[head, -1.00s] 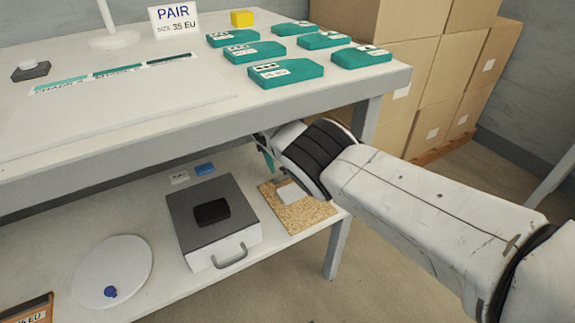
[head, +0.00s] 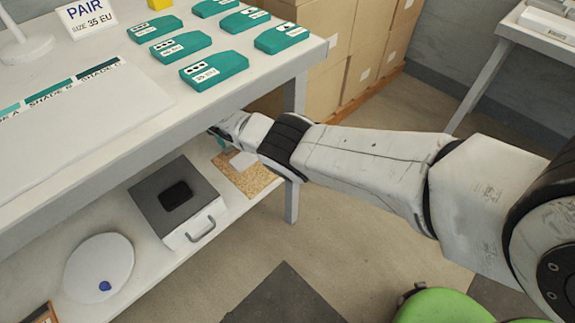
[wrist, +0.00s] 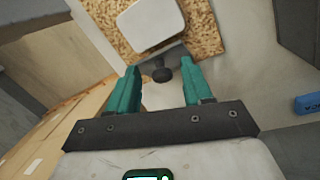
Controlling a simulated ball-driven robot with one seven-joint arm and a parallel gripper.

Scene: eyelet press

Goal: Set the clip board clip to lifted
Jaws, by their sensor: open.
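The clip board (head: 262,179) is a speckled brown board with a white sheet on it, lying on the lower shelf under the table. In the wrist view the board (wrist: 205,38) is at the top, with its white sheet (wrist: 150,22). The clip (wrist: 162,73), a dark grey piece with a round black knob, is at the board's near edge. My gripper (wrist: 159,68) is open, its two teal fingers on either side of the knob with gaps visible. I cannot tell whether the fingers' height matches the clip. In the head view my arm mostly hides the clip.
The table top with teal boxes (head: 214,68) overhangs the shelf. A grey box with a handle (head: 173,197) and a white round disc (head: 99,268) stand left of the board. Cardboard boxes (head: 335,50) are behind. A blue block (wrist: 308,104) shows at right in the wrist view.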

